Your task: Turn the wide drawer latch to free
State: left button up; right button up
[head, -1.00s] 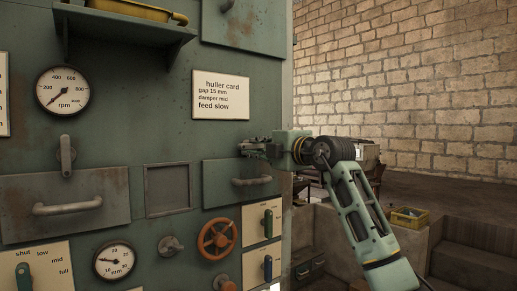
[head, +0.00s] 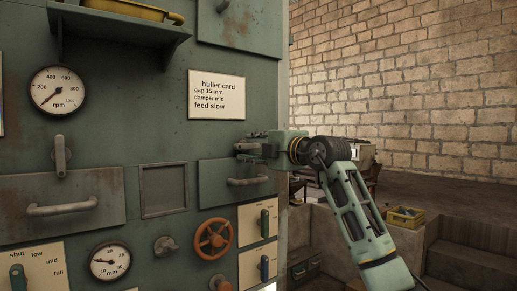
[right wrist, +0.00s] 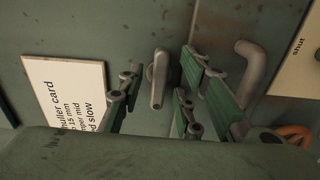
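The wide rusty drawer (head: 62,198) is at the left in the head view, with a long bar handle. A grey lever latch (head: 60,156) hangs straight down above it, clear of my grippers. My right gripper (head: 247,148) is at the panel above the narrower right drawer (head: 232,184). In the right wrist view this gripper (right wrist: 155,98) is open, its green fingers on either side of another grey latch (right wrist: 158,82). That latch's lever appears roughly parallel to the drawer handle (right wrist: 252,75); contact with the fingers cannot be told. My left gripper is not in view.
The huller card (head: 217,94) is on the panel above my right gripper. An orange handwheel (head: 213,239) and switch plates (head: 257,222) lie below the right drawer. A shelf (head: 120,30) juts out at upper left.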

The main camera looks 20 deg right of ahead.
jog(key=v, duration=1.2)
dwell(0.9)
